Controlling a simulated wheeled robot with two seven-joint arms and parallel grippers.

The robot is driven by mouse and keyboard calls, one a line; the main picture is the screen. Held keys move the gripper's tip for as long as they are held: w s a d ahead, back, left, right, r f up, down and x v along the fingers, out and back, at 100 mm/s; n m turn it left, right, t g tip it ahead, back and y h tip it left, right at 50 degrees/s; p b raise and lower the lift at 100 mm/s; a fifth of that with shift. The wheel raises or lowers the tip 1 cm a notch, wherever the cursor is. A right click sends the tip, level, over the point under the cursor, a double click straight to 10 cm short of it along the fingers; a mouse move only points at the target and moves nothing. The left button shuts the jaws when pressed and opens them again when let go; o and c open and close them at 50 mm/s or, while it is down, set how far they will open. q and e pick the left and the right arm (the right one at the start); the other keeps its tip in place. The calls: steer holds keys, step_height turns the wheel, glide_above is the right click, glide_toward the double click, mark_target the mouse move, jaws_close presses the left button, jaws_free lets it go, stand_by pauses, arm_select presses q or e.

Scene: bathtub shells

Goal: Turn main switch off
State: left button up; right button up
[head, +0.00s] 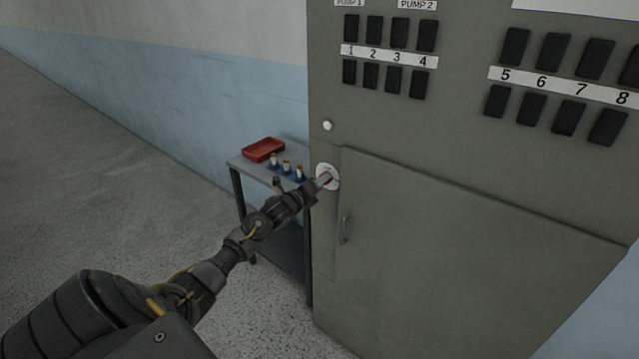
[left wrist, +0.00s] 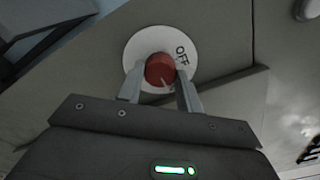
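The main switch is a red knob (left wrist: 160,70) on a round white plate (left wrist: 137,49) marked OFF in the left wrist view. In the head view the white plate (head: 321,169) sits on the left side of the grey cabinet front, and the knob is mostly hidden by my gripper. My left gripper (left wrist: 158,88) is at the switch, with one finger on each side of the red knob. The fingers are apart; whether they press on the knob is not clear. My right gripper is not in view.
The grey cabinet (head: 450,150) carries rows of black switches and a lower door with a handle (head: 346,228). A small round white lamp or button (head: 327,125) is above the switch. A table (head: 240,163) with a red tray (head: 263,149) and small bottles (head: 287,167) stands left.

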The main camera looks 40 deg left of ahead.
arm_select(q)
steer(key=c, duration=0.3)
steer(key=shift+c, duration=0.2)
steer(key=shift+n+p, duration=1.15)
steer(key=shift+n, duration=7.75)
steer(key=o, duration=1)
